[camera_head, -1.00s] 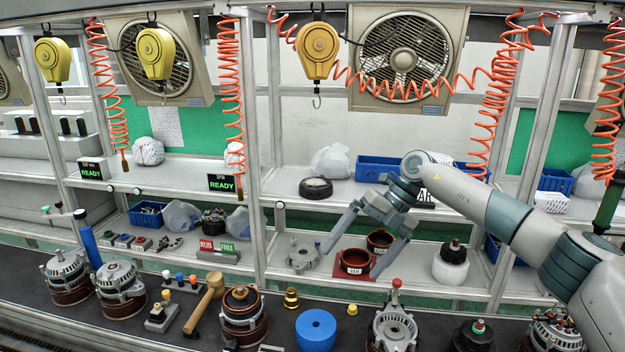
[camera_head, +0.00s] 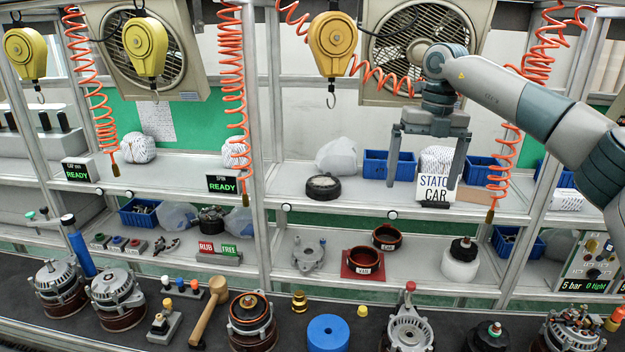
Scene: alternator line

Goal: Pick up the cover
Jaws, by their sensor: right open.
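A grey metal alternator cover (camera_head: 308,254) with projecting lugs lies on the lower shelf, left of a dark red ring on a red plate. It looks like the cover, with nothing touching it. A similar pale metal housing (camera_head: 409,332) with a red-topped post stands on the front bench. My right gripper (camera_head: 422,183) comes in from the right and hangs with its two long fingers pointing down, wide apart and empty. It is in front of the upper shelf and a white sign, above and to the right of the cover. My left gripper is not in view.
Two dark red rings (camera_head: 362,262) stand right of the cover, and a white pot (camera_head: 460,263) stands farther right. The bench holds a blue disc (camera_head: 327,334), a mallet (camera_head: 208,311) and several alternators. Orange coiled hoses (camera_head: 232,90) and a yellow balancer (camera_head: 333,45) hang above.

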